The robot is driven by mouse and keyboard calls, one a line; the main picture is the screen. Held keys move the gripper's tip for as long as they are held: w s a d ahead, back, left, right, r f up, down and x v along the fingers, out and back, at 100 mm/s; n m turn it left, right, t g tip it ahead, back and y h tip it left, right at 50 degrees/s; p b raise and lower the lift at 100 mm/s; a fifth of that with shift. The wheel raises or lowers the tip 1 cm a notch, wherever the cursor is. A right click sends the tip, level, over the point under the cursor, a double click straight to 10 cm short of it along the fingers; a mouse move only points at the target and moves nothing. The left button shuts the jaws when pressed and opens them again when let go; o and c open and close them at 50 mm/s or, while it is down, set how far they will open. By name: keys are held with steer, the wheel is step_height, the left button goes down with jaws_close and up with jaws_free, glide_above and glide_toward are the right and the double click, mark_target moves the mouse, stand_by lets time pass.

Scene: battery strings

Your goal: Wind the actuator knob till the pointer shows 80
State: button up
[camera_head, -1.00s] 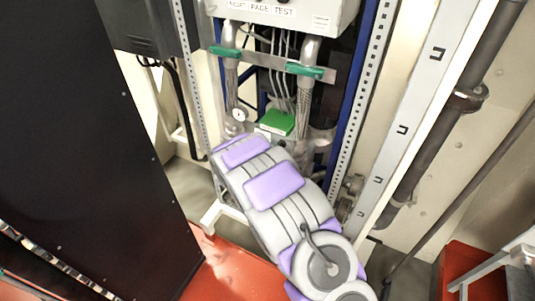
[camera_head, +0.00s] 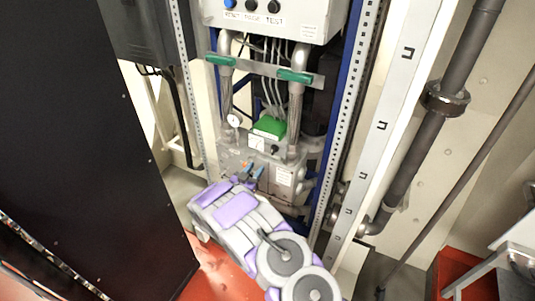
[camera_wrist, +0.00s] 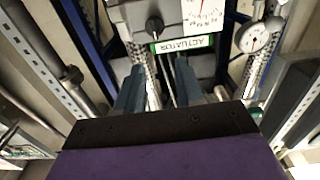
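The actuator box is grey, with a green label (camera_wrist: 183,43) reading ACTUATOR in the wrist view. Its small dark knob (camera_wrist: 153,26) sits beside a white scale plate with a red pointer (camera_wrist: 203,5); the numbers are too small to read and the plate is cut off by the frame's edge. In the head view the knob (camera_head: 274,149) and scale plate (camera_head: 257,142) are below a green block. My gripper (camera_wrist: 160,68) is open and empty, its two fingers apart and pointing toward the box, short of the knob. It also shows in the head view (camera_head: 252,169), below the knob.
A round white gauge (camera_head: 233,120) is left of the actuator. Pipes with green handles (camera_head: 294,76) and a grey control box (camera_head: 275,14) are above it. A black cabinet (camera_head: 80,150) stands at the left, and a perforated post (camera_head: 348,110) at the right.

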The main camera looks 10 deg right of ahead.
mark_target(272, 149)
steer(key=x, duration=0.3)
steer(key=b+x, duration=0.1)
steer(key=x, duration=0.6)
steer(key=shift+s+d+b, duration=0.1)
steer(key=shift+d+b, duration=0.2)
steer(key=shift+d, duration=0.25)
steer(key=shift+x, duration=0.9)
steer(key=shift+c, duration=1)
steer(key=shift+a, duration=0.15)
jaws_close()
